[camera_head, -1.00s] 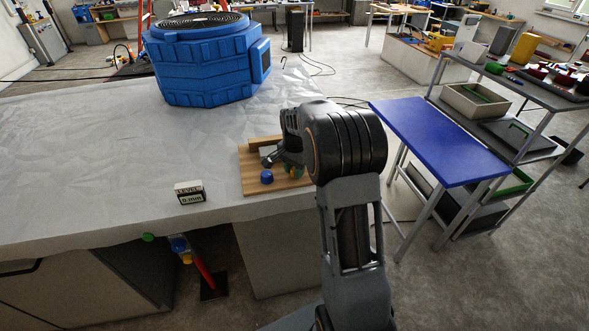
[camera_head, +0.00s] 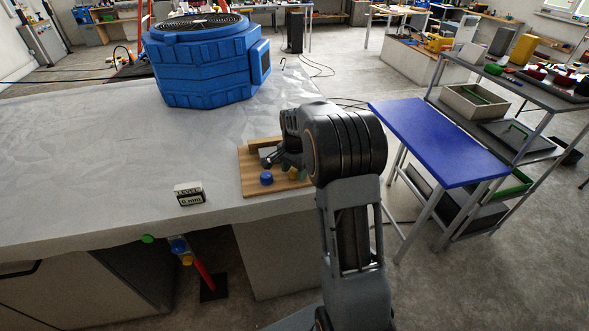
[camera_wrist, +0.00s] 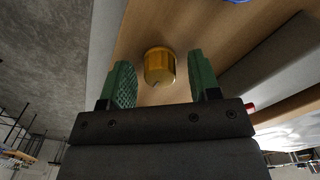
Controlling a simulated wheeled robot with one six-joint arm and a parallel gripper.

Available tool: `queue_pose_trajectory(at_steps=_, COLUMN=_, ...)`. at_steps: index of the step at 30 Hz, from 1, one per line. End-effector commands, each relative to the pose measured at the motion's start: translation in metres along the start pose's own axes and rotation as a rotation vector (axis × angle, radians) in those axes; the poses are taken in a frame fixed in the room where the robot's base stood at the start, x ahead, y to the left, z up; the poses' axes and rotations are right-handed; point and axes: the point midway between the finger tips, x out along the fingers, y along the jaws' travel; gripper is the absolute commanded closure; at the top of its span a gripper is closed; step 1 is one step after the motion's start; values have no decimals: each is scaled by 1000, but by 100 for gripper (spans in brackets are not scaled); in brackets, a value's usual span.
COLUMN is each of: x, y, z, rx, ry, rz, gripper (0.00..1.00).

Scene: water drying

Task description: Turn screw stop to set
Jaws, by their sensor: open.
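A yellow-orange ribbed knob (camera_wrist: 159,66), which looks like the screw stop, stands on a wooden board (camera_wrist: 205,25) in the wrist view. My gripper (camera_wrist: 162,82) is open, with one green finger pad on each side of the knob and a gap on both sides. In the head view the wooden board (camera_head: 251,181) lies near the front right edge of the covered table. My gripper (camera_head: 290,168) is low over the board there, and my arm hides much of it and the yellow knob.
A small level display (camera_head: 189,194) stands on the table left of the board. A large blue unit (camera_head: 207,62) stands at the back of the table. A blue-topped bench (camera_head: 437,140) is to the right. The table's left side is clear.

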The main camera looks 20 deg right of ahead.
Motion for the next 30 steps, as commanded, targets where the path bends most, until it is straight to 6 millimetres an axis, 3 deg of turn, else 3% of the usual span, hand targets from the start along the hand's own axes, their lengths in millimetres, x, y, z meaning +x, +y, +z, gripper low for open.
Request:
queue_pose_trajectory(at_steps=7, x=-19, y=-1, z=0, rx=0, ry=2, rz=-3, gripper=43)
queue_pose_trajectory(at_steps=21, x=-110, y=0, z=-1, rx=1, ry=2, rz=-3, gripper=43)
queue_pose_trajectory(at_steps=30, x=-136, y=0, z=-1, rx=1, ry=0, rz=0, gripper=43)
